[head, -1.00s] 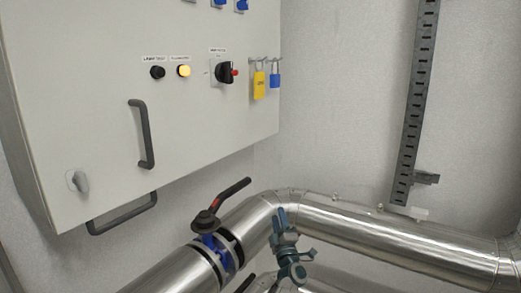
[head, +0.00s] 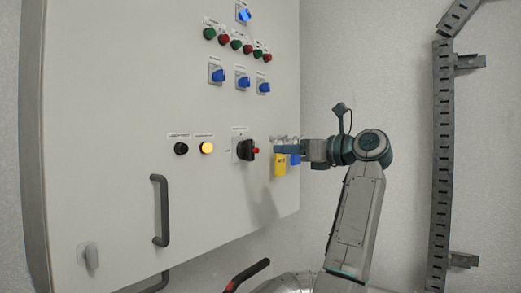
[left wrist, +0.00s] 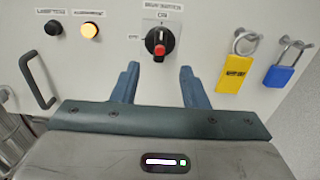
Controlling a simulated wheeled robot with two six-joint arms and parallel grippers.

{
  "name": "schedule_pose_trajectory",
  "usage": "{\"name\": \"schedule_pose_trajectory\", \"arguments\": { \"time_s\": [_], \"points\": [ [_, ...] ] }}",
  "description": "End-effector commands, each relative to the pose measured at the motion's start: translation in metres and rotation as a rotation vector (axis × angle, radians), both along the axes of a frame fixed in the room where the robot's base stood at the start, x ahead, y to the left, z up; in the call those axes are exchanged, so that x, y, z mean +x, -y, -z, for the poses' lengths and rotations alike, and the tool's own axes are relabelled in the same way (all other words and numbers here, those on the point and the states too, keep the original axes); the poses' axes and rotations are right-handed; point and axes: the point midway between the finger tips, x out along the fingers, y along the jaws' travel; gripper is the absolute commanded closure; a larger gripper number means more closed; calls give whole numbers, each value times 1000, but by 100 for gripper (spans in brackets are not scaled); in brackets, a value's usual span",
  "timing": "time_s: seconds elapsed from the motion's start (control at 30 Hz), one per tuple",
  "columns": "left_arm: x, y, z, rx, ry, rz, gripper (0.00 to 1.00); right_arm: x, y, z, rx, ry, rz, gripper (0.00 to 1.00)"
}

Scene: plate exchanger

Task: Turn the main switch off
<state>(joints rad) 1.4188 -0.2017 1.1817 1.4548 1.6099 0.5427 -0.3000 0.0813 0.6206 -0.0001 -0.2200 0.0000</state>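The main switch (head: 245,149) is a black rotary knob with a red part, on the front of the pale cabinet (head: 110,100). In the left wrist view the main switch (left wrist: 160,42) shows an "ON" mark above it, and its red bar stands roughly upright. My left gripper (head: 283,149) is in front of the cabinet, to the right of the switch in the head view. In the left wrist view its two blue fingers (left wrist: 160,76) are spread apart, with nothing between them. The switch lies ahead of the gap, apart from the fingers. My right gripper is not in view.
A yellow padlock (left wrist: 236,68) and a blue padlock (left wrist: 284,68) hang right of the switch. A black lamp-test button (head: 181,148) and a lit yellow lamp (head: 207,147) sit left of it. A dark handle (head: 161,210) projects from the door. Pipes run below.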

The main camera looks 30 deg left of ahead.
Motion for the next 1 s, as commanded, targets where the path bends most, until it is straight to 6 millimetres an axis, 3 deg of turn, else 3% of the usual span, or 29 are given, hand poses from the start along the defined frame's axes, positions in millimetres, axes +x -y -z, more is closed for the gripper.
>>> {"name": "schedule_pose_trajectory", "arguments": {
  "time_s": [0.3,0.5,0.93,1.0],
  "points": [
    [5,-60,-4,4,-5,-5,60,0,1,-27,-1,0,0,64],
    [7,-88,-2,4,-5,-3,60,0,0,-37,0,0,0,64],
    [8,-99,0,5,-5,-1,60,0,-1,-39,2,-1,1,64],
    [8,-99,0,5,-5,-1,72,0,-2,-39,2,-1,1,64]
  ]
}}
